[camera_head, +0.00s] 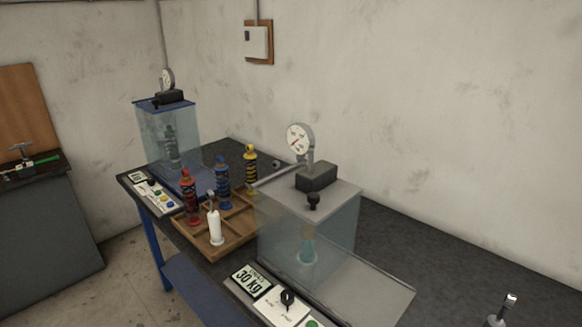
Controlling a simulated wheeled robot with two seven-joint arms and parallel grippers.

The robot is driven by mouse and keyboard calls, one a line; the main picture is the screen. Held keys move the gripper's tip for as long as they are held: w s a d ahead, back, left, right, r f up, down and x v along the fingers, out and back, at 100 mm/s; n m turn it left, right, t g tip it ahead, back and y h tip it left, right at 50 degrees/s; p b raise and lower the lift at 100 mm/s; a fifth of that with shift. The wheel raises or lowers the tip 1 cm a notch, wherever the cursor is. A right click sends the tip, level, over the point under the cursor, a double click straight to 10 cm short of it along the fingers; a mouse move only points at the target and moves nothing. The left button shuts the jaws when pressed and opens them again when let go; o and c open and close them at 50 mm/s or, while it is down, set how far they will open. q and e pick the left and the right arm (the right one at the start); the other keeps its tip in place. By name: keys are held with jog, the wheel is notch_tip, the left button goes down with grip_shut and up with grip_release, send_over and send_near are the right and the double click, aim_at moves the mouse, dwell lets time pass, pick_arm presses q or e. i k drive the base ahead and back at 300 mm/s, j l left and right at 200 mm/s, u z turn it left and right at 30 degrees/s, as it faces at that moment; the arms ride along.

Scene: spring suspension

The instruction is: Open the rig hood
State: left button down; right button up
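The near test rig has a clear box-shaped hood (339,240) under a grey top plate (340,195). A black block (317,177) and a round dial gauge (299,138) stand on top. A teal part (308,247) shows inside through the clear walls. The hood walls appear to surround it; I cannot tell whether any side is open. A second rig with a clear hood (154,140) and blue top stands at the back left.
A wooden tray (237,250) between the rigs holds red (190,197), blue (222,173) and yellow (250,165) spring units and a white cylinder (215,228). A display reading 30 kg (251,279) and a black knob (288,297) sit in front. The dark bench (450,268) is mostly clear at right.

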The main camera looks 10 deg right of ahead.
aim_at(314, 198)
jog(key=z, duration=0.4)
jog(key=k+j+z, duration=0.1)
jog(key=z, duration=0.65)
jog(key=k+z, duration=0.15)
jog(key=z, duration=0.25)
jog(key=k, duration=0.15)
